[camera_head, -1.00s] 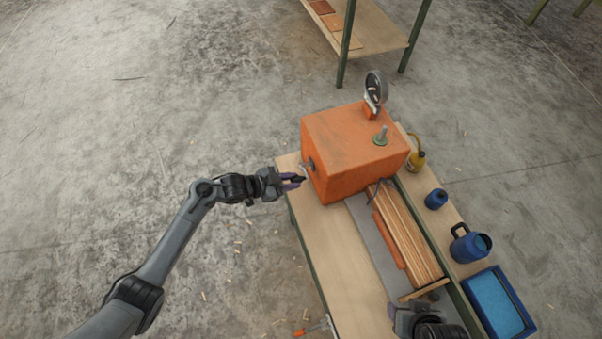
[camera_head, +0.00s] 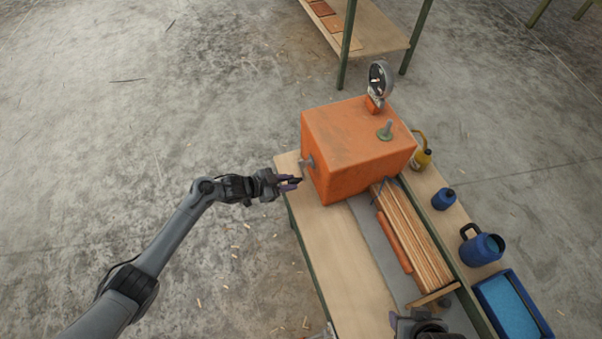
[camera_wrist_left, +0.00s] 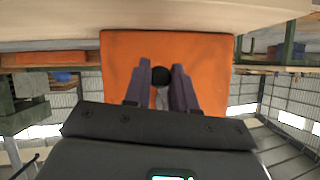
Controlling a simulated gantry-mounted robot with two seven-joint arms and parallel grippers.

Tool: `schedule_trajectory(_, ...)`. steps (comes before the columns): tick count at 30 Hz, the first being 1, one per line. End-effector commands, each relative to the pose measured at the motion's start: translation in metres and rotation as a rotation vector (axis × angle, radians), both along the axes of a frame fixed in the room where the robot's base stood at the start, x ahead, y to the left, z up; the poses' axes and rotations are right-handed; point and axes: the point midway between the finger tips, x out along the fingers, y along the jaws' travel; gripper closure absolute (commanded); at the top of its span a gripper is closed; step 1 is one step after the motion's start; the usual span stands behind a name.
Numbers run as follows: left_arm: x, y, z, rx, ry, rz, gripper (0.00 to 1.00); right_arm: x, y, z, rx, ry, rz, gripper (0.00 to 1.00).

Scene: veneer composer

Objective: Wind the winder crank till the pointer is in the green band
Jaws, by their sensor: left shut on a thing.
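The orange winder box (camera_head: 352,148) stands on the wooden bench. Its crank (camera_head: 309,163) is on the left side face. My left gripper (camera_head: 294,182) is beside that face, and in the left wrist view its fingers (camera_wrist_left: 160,84) are shut on the crank's black knob (camera_wrist_left: 160,75). The round dial (camera_head: 379,79) stands at the box's far corner. Its pointer and green band are too small to make out. My right gripper (camera_head: 420,325) is at the bottom edge, over the bench, partly cut off; its jaws cannot be read.
Wooden strips (camera_head: 412,238) lie in a tray in front of the box. A yellow oil can (camera_head: 422,159), a blue cup (camera_head: 444,199), a blue jug (camera_head: 482,248) and a blue bin (camera_head: 510,308) line the right side. The bench's left part (camera_head: 335,240) is clear.

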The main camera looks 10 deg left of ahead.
Motion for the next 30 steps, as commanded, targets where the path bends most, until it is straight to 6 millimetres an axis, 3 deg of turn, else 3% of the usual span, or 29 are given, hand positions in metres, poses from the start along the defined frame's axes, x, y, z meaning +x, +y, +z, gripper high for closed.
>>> schedule_trajectory(1,0.0018,0.0008,0.0031,-0.002,-0.005,0.002,0.93,0.0001,0.0003,0.0012,0.001,-0.001,-0.001,0.45)
schedule_trajectory(2,0.0019,0.0007,0.0034,-0.001,-0.006,0.001,0.70,0.0001,0.0004,0.0013,0.002,-0.002,-0.001,0.45)
schedule_trajectory(5,0.0018,0.0005,0.0034,-0.001,-0.006,0.001,0.57,0.0001,0.0008,0.0014,0.003,-0.002,-0.002,0.45)
schedule_trajectory(26,-0.0021,-0.0028,0.0033,-0.002,-0.005,0.000,0.57,0.0001,0.0018,0.0065,0.008,-0.001,-0.005,0.45)
schedule_trajectory(30,-0.0022,-0.0028,0.0032,-0.002,-0.005,0.000,0.77,0.0001,0.0008,0.0063,0.003,-0.002,-0.002,0.45)
